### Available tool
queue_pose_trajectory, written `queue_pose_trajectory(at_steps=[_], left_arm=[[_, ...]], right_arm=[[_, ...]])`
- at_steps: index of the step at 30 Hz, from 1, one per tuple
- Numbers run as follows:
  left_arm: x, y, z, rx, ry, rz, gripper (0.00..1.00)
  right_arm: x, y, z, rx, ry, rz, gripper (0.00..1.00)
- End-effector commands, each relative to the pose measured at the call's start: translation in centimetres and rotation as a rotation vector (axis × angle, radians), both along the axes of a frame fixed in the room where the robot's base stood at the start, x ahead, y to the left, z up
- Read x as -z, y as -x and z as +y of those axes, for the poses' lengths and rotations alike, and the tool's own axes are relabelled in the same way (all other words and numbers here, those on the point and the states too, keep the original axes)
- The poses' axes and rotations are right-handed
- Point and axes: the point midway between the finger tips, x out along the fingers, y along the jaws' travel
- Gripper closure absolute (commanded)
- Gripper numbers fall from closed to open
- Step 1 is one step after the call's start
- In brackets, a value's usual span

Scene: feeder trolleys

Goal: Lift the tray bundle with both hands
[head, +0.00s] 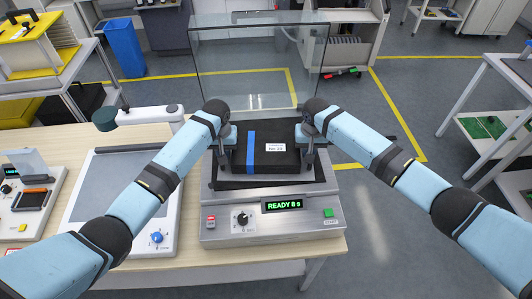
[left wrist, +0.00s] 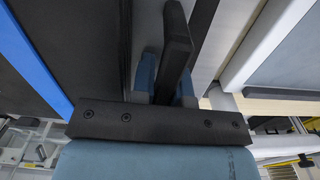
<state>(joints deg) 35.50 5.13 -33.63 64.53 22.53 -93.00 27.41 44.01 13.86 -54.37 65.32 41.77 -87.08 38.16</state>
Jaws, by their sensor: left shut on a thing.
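The tray bundle (head: 280,163) is a black block with a blue strap (head: 250,152) and a white label. It is over the black pad of the silver machine (head: 222,228); I cannot tell whether it touches the pad. My left gripper (head: 225,160) is at its left end, shut on the bundle. In the left wrist view the bundle's dark side (left wrist: 88,50) fills the left, beside the gripper's fingers (left wrist: 170,70). My right gripper (head: 309,158) is at the bundle's right end; its jaw gap is too small to judge.
A clear upright panel (head: 258,65) stands behind the bundle. A flat grey-topped device (head: 112,190) with a jointed arm is left on the bench. The floor to the right is open up to a shelf trolley (head: 492,128).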

Motion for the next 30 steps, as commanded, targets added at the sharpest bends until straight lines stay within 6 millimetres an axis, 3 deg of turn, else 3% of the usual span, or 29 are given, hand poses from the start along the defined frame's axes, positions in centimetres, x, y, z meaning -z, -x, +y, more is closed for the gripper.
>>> queue_pose_trajectory(at_steps=[20,30], left_arm=[[-0.2,-0.1,0.1,-0.001,0.0,-0.002,1.0],[-2.1,-0.1,0.1,-0.001,0.0,-0.002,1.0]], right_arm=[[-0.2,-0.1,0.0,0.001,0.0,-0.002,1.0],[-2.1,-0.1,-0.1,0.001,0.0,-0.002,1.0]])
